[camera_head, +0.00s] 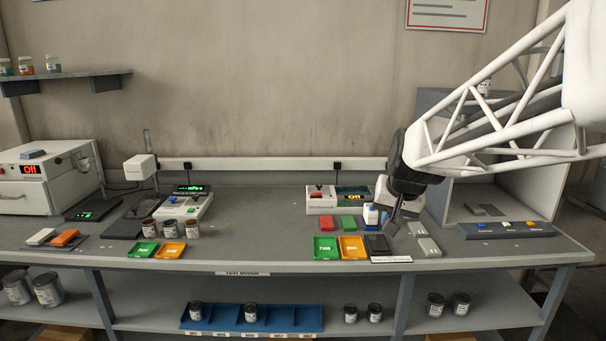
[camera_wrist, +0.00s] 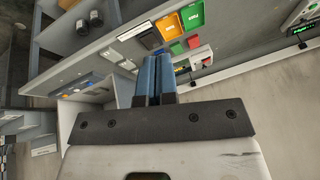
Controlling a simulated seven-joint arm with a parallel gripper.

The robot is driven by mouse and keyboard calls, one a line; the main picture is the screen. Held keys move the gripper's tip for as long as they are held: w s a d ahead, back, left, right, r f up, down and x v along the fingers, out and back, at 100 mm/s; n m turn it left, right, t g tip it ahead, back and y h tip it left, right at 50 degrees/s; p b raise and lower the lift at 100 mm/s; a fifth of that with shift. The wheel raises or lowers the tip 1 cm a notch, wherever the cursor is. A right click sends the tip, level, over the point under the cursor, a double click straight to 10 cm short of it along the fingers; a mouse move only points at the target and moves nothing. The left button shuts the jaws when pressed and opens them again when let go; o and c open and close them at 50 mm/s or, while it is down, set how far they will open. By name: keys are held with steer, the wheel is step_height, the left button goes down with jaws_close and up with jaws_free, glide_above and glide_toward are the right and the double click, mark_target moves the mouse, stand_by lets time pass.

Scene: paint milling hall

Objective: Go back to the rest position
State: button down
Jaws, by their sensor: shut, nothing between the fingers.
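My gripper (camera_head: 395,222) hangs from my white lattice arm over the right part of the long grey workbench (camera_head: 270,250). Its fingers point down toward the bench top, near a dark pad and the grey blocks. In the wrist view the two blue fingers of my gripper (camera_wrist: 154,65) lie side by side, closed together with nothing between them. I cannot tell the exact height of the fingertips above the bench.
An open-fronted cabinet (camera_head: 520,190) stands right. The bench's front middle is clear.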

steer(key=s+f+n+g, duration=0.1)
steer(key=s+f, duration=0.2)
steer(key=s, duration=1.1)
steer(key=s+f+n+g+h, duration=0.1)
steer(key=s+f, duration=0.3)
steer(key=s, duration=1.1)
steer(key=shift+s+a+f, duration=0.2)
steer(key=s+r, duration=0.4)
steer(key=s, duration=1)
steer(key=shift+w, duration=0.15)
stand_by(0.9)
steer(key=w+f, duration=0.4)
steer(key=w, duration=0.9)
steer(key=shift+w, duration=0.4)
steer(key=shift+r, duration=0.1)
